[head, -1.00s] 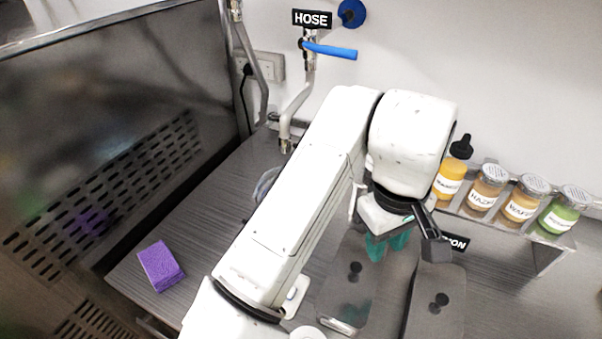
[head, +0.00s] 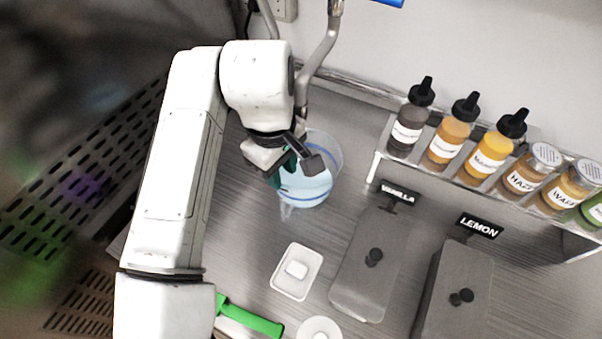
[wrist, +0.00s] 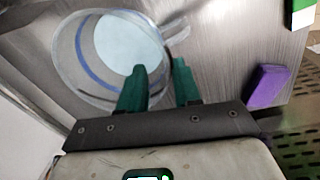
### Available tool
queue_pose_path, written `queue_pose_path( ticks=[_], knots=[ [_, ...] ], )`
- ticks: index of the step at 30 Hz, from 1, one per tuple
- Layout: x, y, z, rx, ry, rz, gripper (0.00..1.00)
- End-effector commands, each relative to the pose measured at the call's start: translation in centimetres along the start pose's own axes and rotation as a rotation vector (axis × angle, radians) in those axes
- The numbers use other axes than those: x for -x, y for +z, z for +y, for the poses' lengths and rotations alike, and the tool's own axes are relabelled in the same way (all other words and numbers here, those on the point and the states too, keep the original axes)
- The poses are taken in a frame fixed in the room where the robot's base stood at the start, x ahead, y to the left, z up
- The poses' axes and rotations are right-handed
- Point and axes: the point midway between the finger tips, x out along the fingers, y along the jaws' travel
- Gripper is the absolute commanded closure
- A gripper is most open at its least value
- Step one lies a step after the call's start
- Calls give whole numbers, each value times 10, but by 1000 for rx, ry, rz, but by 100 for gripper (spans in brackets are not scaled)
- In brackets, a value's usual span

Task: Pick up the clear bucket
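The clear bucket (head: 325,145) stands on the grey counter under the tap pipe in the head view. It is see-through with a blue band and pale blue contents or bottom. In the wrist view the bucket (wrist: 84,72) shows from above, beyond the fingertips and mostly left of centre. My gripper (head: 283,170) is over the left side of the bucket in the head view. In the wrist view my gripper (wrist: 160,68) has its two green fingers apart, with no object clearly held between them. The fingertips overlap the bucket's near right edge; I cannot tell whether they touch it.
A white dish (head: 290,284) and a green-handled tool (head: 250,319) lie nearer on the counter. Grey lidded tubs (head: 362,290) stand to the right, below a bottle shelf (head: 450,178). A purple sponge (wrist: 266,86) shows in the wrist view.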

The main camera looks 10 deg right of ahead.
Motion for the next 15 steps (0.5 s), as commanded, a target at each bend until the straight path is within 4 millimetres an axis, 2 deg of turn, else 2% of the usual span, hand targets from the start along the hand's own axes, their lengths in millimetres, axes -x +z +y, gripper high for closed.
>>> queue_pose_path(
  ticks=[5,15],
  knots=[
    [-11,0,-1,1,-1,0,67],
    [-54,-2,-3,0,-1,-1,67]
  ],
)
